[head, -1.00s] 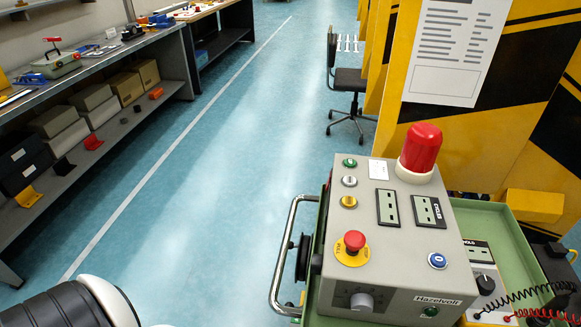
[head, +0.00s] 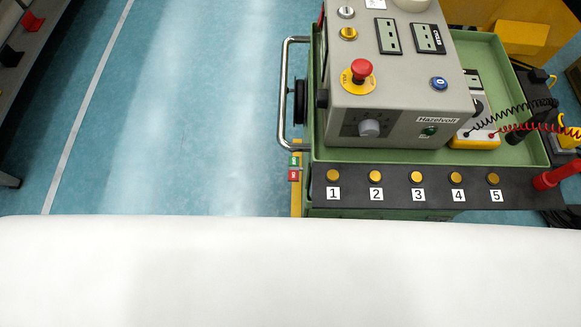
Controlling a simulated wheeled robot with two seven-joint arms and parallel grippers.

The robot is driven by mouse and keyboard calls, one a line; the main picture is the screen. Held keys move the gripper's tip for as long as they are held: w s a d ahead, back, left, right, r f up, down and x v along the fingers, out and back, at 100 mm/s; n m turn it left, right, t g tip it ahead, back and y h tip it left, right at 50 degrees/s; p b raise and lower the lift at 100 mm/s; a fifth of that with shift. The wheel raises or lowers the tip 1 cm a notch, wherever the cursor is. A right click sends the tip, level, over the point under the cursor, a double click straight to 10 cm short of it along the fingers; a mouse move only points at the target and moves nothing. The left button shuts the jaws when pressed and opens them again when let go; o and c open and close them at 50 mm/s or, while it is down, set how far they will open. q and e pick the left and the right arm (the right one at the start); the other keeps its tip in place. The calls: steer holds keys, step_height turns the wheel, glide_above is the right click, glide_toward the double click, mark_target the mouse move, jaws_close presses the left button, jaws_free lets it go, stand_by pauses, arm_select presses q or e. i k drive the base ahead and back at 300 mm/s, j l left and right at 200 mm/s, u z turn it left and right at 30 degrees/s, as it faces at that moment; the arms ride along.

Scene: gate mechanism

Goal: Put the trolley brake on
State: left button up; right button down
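The green trolley (head: 522,152) stands at the right with a grey Hazelvolt control box (head: 400,75) on its tray. A metal push handle (head: 284,95) sticks out on its left side. Below the handle, a narrow yellow upright part (head: 297,200) carries a small green label (head: 295,161) and a red label (head: 293,175). It may belong to the brake, but I cannot tell its setting. A broad white surface, probably my own body, fills the bottom and hides the trolley's lower part. Neither of my grippers is in view.
A black strip with several numbered brass sockets (head: 416,177) runs along the trolley's near edge. A yellow meter (head: 474,142) with coiled leads and a red plug (head: 545,181) are at the right. A shelf (head: 30,55) stands far left. The blue floor (head: 190,110) between is clear.

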mark_target(293, 162)
steer(key=i+j, duration=0.15)
steer(key=j, duration=0.25)
steer(key=i+j+z, duration=0.1)
steer(key=j, duration=0.25)
steer(key=i+j, duration=0.2)
steer(key=j, duration=0.2)
steer(key=i+j, duration=0.15)
steer(key=j, duration=0.25)
steer(key=z, duration=0.05)
